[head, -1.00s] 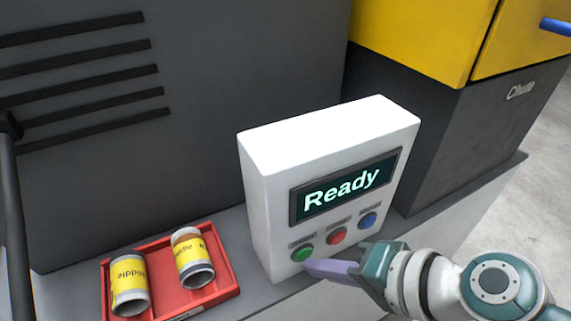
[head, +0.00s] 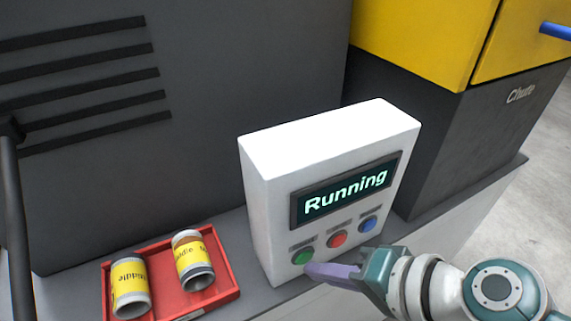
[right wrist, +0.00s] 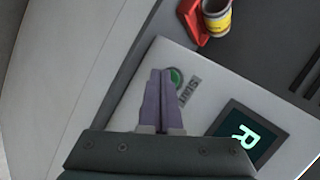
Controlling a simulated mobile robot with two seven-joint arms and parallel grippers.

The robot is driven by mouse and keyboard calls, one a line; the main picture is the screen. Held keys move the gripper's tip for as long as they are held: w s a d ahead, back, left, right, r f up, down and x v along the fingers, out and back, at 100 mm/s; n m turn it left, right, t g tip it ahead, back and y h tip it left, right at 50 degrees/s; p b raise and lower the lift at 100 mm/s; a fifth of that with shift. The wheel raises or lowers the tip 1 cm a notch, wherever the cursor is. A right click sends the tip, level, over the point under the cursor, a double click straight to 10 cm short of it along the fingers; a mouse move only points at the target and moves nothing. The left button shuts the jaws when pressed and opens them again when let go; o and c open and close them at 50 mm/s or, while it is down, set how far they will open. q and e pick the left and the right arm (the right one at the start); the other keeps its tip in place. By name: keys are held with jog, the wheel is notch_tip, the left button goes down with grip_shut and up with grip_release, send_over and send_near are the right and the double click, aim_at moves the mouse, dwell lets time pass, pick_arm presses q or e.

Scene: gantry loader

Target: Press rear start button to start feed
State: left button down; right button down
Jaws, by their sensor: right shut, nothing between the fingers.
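A white control box (head: 262,190) stands on the grey ledge, and its dark screen (head: 345,190) reads "Running". Below the screen are a green button (head: 302,257), a red button (head: 338,239) and a blue button (head: 368,223). My right gripper (head: 308,270) is shut and empty, its purple fingertips just in front of and below the green button. In the right wrist view the shut fingers (right wrist: 160,75) reach the green button (right wrist: 176,76), which has a "START" label beside it. I cannot tell whether they touch. My left gripper is not in view.
A red tray (head: 226,281) with two yellow-labelled cans (head: 130,288) (head: 193,262) sits left of the box. A dark grey slotted machine wall (head: 220,90) rises behind. A yellow and dark "Chute" unit (head: 440,130) stands at the right.

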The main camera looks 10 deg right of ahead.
jog(key=shift+s+d, duration=0.15)
jog(key=shift+s, duration=0.2)
jog(key=shift+s+d+p, duration=0.2)
jog(key=shift+s+d, duration=0.1)
jog(key=shift+s, duration=0.5)
jog(key=shift+s+d+p, duration=0.2)
jog(key=shift+s+d, duration=0.05)
jog(key=shift+s, duration=0.55)
jog(key=shift+s+d+p, duration=0.2)
jog(key=shift+s+d, duration=0.1)
jog(key=shift+s, duration=0.5)
